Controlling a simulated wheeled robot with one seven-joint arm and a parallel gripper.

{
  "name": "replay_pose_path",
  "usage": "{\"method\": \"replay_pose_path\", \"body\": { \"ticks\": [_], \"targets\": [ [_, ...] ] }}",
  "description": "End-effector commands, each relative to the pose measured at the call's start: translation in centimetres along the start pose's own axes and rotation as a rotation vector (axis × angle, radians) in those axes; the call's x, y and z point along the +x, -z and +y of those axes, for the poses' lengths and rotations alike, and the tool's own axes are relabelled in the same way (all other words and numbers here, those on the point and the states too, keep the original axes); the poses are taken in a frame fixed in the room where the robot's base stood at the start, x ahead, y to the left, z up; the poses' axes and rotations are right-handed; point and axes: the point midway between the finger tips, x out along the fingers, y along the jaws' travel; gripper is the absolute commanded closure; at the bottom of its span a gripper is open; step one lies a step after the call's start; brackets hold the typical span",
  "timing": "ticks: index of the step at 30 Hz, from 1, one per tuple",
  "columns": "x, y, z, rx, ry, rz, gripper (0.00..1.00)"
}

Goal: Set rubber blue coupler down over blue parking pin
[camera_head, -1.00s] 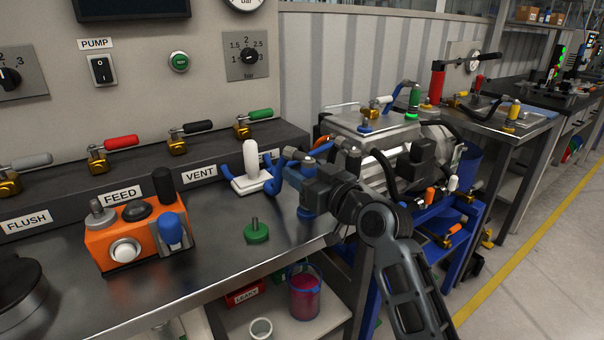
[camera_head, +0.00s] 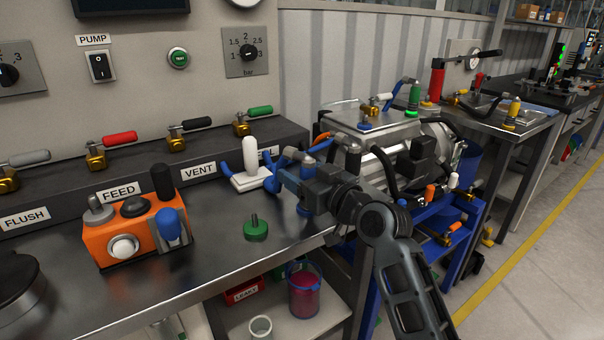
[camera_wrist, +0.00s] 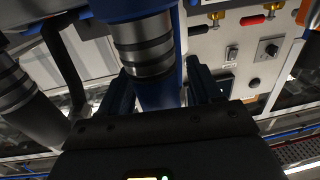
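My gripper (camera_head: 292,183) is at the right end of the bench top, near the front edge. The wrist view shows its two fingers (camera_wrist: 162,92) on either side of the blue coupler (camera_wrist: 157,92), close against it. A ribbed dark metal collar (camera_wrist: 143,45) joins the coupler. I cannot tell whether the coupler touches the pin.
A green parking pin (camera_head: 256,229) stands left of my gripper. A white-handled holder (camera_head: 250,165) with blue hose stands behind it. An orange feed box (camera_head: 130,235) is farther left. The drive unit (camera_head: 400,155) stands to the right. A red-filled container (camera_head: 303,290) is below the bench.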

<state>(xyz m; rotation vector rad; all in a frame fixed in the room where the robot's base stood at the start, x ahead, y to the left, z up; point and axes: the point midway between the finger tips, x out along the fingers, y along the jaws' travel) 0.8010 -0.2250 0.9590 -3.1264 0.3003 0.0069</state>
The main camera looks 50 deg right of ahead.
Motion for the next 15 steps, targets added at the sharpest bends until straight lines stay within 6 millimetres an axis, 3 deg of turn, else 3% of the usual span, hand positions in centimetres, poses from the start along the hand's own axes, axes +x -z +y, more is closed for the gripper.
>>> {"method": "replay_pose_path", "body": {
  "ticks": [10,15],
  "targets": [
    [-0.2,0.1,0.0,0.001,0.000,0.002,0.30],
    [-2.2,-0.1,0.0,0.001,-0.001,0.002,0.30]
  ]
}}
